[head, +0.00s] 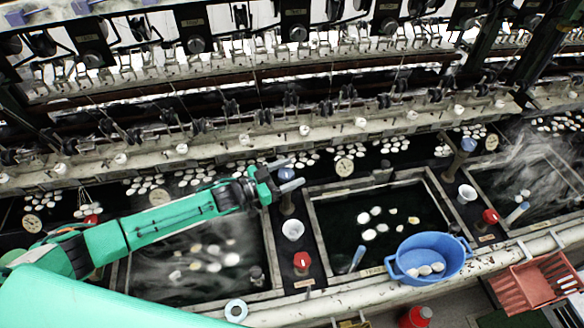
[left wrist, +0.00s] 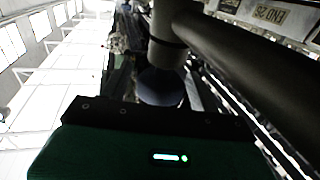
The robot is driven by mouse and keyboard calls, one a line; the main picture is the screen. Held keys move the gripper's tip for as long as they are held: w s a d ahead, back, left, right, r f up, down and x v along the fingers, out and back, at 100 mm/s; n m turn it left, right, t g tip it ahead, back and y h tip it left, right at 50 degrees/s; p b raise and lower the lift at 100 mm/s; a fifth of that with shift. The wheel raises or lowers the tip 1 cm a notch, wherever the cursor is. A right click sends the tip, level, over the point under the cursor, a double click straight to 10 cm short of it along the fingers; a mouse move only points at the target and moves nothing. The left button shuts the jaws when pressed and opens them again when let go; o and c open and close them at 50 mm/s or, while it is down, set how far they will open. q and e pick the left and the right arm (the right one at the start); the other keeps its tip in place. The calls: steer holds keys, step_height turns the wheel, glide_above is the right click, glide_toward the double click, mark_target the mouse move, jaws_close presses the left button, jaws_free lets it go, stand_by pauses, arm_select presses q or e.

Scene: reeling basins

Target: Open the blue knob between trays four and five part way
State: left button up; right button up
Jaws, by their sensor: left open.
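A blue knob (head: 286,174) tops a dark post between the steaming left tray (head: 270,262) and the middle tray (head: 316,228). My left gripper (head: 284,177) is at this knob, open, with one finger on the far side and one on the near side. Whether the fingers touch it I cannot tell. In the left wrist view a dark blue rounded shape (left wrist: 160,88), seemingly the knob, sits just beyond the green gripper body, with a dark cylinder above it. Another blue knob (head: 468,144) stands between the middle and right trays. My right gripper is not in view.
Near the post are a white cup (head: 292,229) and a red knob (head: 301,261). A blue basin (head: 428,257) with cocoons sits at the middle tray's front edge. A red crate (head: 537,284) is at the lower right. Reeling machinery spans the back.

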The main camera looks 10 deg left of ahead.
arm_select(q)
steer(key=shift+w+d, duration=0.4)
steer(key=shift+d, duration=0.1)
steer(key=c, duration=1)
steer(key=shift+o, duration=0.2)
steer(key=shift+n+t+y, duration=0.3)
steer(key=shift+t, duration=0.1)
steer(key=n+t+y, duration=0.1)
steer(key=n+t+y+p, duration=0.1)
steer(key=y, duration=0.1)
steer(key=n+t+y, duration=0.1)
steer(key=n+t, duration=0.1)
steer(key=shift+w+a+y+p, duration=0.15)
steer(key=shift+a+y+p, duration=0.15)
steer(key=shift+y, duration=0.1)
steer(key=shift+w+a+n+t+y, duration=0.15)
steer(key=shift+n+t+y, duration=0.65)
steer(key=shift+n+y, duration=0.85)
steer(key=shift+a+y, duration=0.15)
steer(key=shift+y, duration=0.7)
